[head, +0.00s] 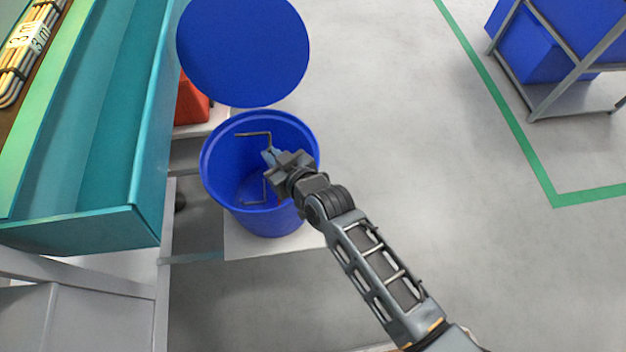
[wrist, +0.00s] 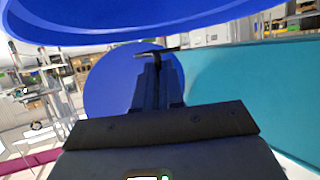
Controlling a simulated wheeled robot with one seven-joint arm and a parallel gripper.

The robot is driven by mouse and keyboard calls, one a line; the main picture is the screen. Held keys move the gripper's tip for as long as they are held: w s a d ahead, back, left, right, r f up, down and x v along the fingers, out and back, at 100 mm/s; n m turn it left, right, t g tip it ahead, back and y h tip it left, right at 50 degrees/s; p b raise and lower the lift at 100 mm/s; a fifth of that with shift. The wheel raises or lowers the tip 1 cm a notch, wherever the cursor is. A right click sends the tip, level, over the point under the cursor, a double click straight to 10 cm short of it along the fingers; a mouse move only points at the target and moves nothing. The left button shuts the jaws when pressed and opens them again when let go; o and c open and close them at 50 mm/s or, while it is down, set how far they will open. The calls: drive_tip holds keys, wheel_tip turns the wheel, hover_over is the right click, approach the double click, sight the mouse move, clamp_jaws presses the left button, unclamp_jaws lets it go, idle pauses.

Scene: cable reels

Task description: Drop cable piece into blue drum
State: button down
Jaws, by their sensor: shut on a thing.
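The blue drum (head: 222,190) stands open at centre left in the head view. The cable piece is a thin dark grey length (head: 253,134), bent at both ends, over the drum's mouth in that view. My gripper (head: 268,156) is shut on its middle, and the fingers hide part of it. In the wrist view the cable piece (wrist: 145,55) crosses the fingertips of my gripper (wrist: 157,62). A blue curved rim spans the top of that view. I cannot tell exactly how deep the cable piece is in the drum.
A round blue lid (head: 243,50) shows just behind the drum. A teal trough (head: 150,130) stands to the left, with a bundle of tan cables (head: 25,50) beyond it. A red box (head: 190,103) sits behind the drum. The grey floor (head: 430,190) to the right is clear.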

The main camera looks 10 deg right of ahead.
wheel_tip(320, 180, down, 3)
drive_tip(key=shift+f+b, duration=0.1)
drive_tip(key=shift+b, duration=0.85)
drive_tip(key=c, duration=1.2)
unclamp_jaws()
drive_tip(key=shift+o, duration=0.2)
drive_tip(key=shift+s, duration=0.1)
drive_tip(key=shift+p+v, duration=0.45)
drive_tip(key=shift+v, duration=3.4)
drive_tip(key=shift+d, duration=0.1)
